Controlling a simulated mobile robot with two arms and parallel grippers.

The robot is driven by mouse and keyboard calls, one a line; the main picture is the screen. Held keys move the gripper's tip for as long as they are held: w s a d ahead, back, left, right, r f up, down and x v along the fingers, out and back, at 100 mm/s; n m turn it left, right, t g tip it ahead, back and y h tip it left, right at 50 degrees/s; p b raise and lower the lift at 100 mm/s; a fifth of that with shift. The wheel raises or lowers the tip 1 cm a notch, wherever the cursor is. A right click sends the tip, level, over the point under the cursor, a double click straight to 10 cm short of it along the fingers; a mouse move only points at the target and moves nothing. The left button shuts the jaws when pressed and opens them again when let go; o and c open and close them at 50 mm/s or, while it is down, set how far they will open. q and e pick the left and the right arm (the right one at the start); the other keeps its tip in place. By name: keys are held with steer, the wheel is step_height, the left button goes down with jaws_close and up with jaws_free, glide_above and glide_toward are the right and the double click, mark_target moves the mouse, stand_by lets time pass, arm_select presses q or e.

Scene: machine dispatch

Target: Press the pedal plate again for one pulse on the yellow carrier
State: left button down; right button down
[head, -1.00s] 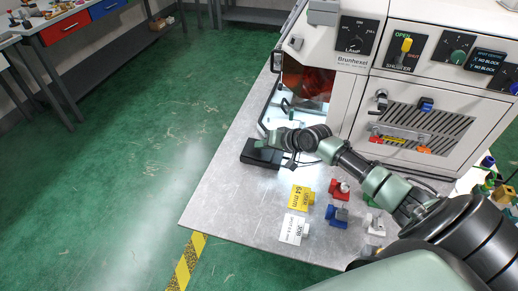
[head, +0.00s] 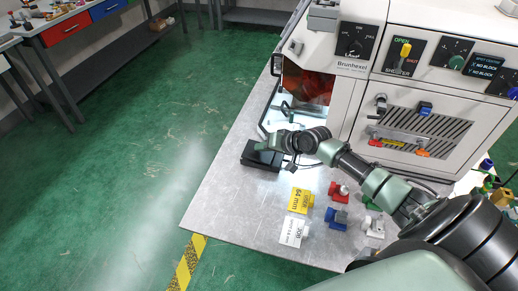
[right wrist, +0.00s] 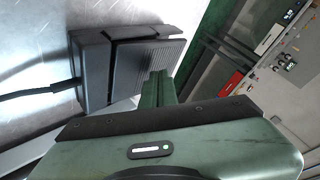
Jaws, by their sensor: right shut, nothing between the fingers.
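The black pedal (head: 250,163) lies on the grey table near its left edge, with a cable. In the right wrist view its ribbed plate (right wrist: 148,68) faces my fingers. My right gripper (head: 262,146) is shut and empty, its fingertips at the pedal. In the right wrist view the shut fingers (right wrist: 158,82) overlap the plate's lower edge; I cannot tell whether they touch it. A yellow piece with a "64 mm" label (head: 299,200) lies on the table; I cannot tell whether it is the yellow carrier. My left gripper is not in view.
The Brunhexel machine (head: 418,85) stands behind, its lit opening (head: 310,85) to the left of its front. Green floor is clear to the left.

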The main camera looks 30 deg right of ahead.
mark_target(264, 154)
steer(key=shift+r, duration=0.4)
steer(key=shift+d+r+p, duration=0.1)
steer(key=shift+r+p, duration=0.15)
steer(key=shift+p, duration=0.05)
steer(key=r+p, duration=0.4)
steer(key=shift+s+d+r+p, duration=0.15)
steer(key=shift+s+r+p, duration=0.05)
steer(key=shift+r+p, duration=0.2)
steer(key=shift+f, duration=0.1)
stand_by(0.3)
